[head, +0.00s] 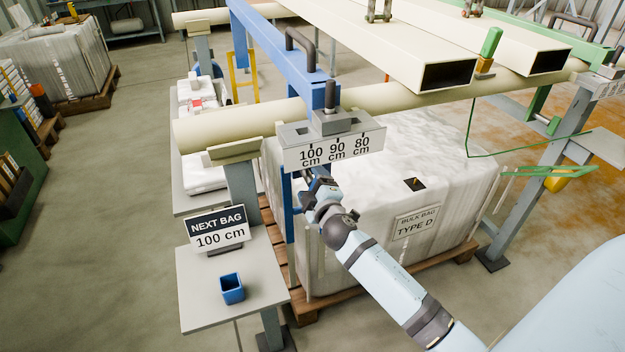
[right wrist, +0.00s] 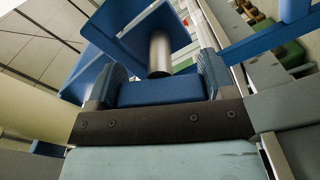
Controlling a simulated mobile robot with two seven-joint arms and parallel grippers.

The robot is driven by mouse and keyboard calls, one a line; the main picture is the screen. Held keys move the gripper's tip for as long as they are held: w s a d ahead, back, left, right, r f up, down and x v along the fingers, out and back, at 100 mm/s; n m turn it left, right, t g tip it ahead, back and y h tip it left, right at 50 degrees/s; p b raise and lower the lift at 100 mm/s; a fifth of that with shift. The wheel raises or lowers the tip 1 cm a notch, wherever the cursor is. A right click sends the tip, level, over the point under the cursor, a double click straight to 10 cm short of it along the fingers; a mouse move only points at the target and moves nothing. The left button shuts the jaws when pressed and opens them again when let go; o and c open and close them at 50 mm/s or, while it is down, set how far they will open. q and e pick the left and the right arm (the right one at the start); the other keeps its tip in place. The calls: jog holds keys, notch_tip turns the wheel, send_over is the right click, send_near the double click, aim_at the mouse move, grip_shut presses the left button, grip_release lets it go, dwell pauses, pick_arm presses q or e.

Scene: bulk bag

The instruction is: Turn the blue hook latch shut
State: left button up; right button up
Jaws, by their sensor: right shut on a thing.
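My right gripper (head: 316,186) reaches up under the scale plate at the near end of the blue beam. In the right wrist view my right gripper (right wrist: 159,88) is shut on a blue block, which I take to be part of the blue hook latch (right wrist: 160,93); one finger is on each side. A grey metal pin (right wrist: 160,55) and blue plates stand just beyond the block. In the head view the gripper and scale plate largely hide the latch, so I cannot tell how far it is turned. My left gripper is not in view.
The scale plate (head: 335,148) reads 100, 90 and 80 cm. A blue beam (head: 275,50) runs back from it over a cream tube (head: 220,122). A white bulk bag (head: 440,185) stands on a pallet. A side table (head: 205,290) holds a "NEXT BAG 100 cm" sign (head: 219,231) and a blue cup (head: 232,289).

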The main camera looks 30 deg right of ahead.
jog(key=n+p, duration=0.1)
jog(key=n, duration=0.4)
jog(key=shift+p, duration=0.4)
dwell(0.3)
jog(key=o, duration=0.9)
jog(key=b+v, duration=0.1)
jog(key=v, duration=1.2)
jog(key=shift+s, duration=0.4)
jog(key=shift+f, duration=0.1)
